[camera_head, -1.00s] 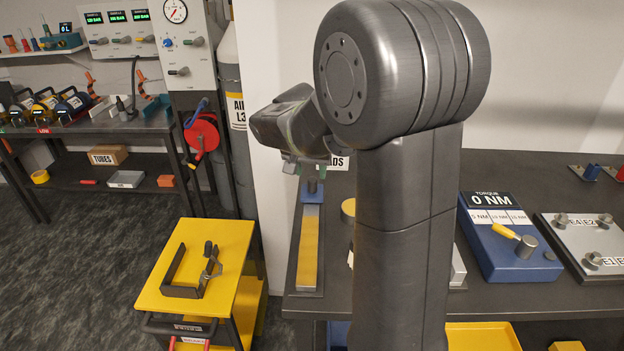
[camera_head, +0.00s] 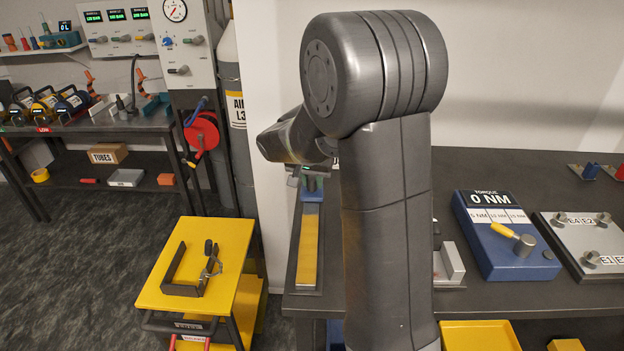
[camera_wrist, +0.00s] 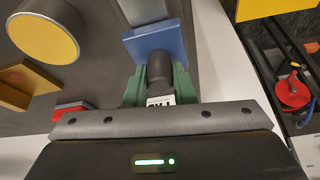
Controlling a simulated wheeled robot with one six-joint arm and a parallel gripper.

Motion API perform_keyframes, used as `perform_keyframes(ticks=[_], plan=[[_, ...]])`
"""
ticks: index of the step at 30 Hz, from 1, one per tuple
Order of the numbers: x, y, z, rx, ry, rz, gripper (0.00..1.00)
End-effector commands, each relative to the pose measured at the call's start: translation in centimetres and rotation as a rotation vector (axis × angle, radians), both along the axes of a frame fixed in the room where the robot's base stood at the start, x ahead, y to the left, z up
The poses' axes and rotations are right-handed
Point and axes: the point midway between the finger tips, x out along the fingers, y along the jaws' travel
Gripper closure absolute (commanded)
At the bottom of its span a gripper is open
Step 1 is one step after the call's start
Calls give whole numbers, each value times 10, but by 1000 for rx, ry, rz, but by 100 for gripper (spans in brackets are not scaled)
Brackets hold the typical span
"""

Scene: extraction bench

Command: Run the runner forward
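The runner is a blue block (camera_wrist: 158,42) with a dark upright knob (camera_wrist: 160,68). It sits at the far end of a narrow track with a yellow strip (camera_head: 307,250), at the bench's left edge. My gripper (camera_wrist: 160,85) has its green fingers on either side of the knob, close against it with no clear gap, and appears shut on it. A white label, partly hidden, shows between the fingers. In the head view, my arm partly hides the gripper and the runner.
Right of the track are a round yellow-topped piece (camera_wrist: 42,36) and a grey block (camera_head: 449,262). A blue torque unit (camera_head: 506,245) reading 0 NM stands farther right. A yellow cart (camera_head: 235,262) with a dark bracket stands left of the bench.

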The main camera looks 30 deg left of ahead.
Motion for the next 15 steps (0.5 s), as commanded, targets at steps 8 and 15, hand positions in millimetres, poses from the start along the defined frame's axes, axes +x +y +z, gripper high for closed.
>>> perform_keyframes(ticks=[8,15], plan=[[-7,-3,-1,1,-1,1,100],[-42,-22,-4,2,0,3,100]])
